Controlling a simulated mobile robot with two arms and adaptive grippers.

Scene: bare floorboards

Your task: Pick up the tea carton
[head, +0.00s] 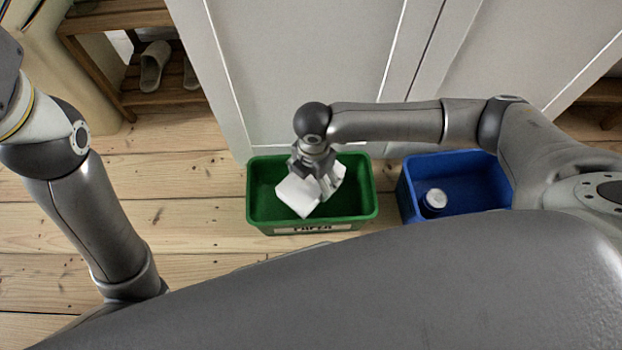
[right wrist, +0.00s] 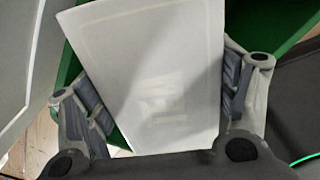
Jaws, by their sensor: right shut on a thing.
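A white carton (head: 299,194), which I take to be the tea carton, is in my right gripper (head: 322,184) at the green bin labelled PAPER (head: 254,212). In the right wrist view the carton (right wrist: 155,65) is a pale, plain-faced box between the two fingers of the right gripper (right wrist: 165,100), which is shut on it. It is tilted, over or inside the green bin; I cannot tell whether it touches the bin. The green bin also shows behind it (right wrist: 285,25). My left arm comes in at the left, but its gripper is out of sight.
A blue bin (head: 470,175) stands right of the green one, with a dark, pale-topped jar (head: 434,200) in it. White cabinet doors (head: 300,70) are close behind the bins. A wooden shelf with slippers (head: 154,66) is at upper left. Floorboards left of the green bin are clear.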

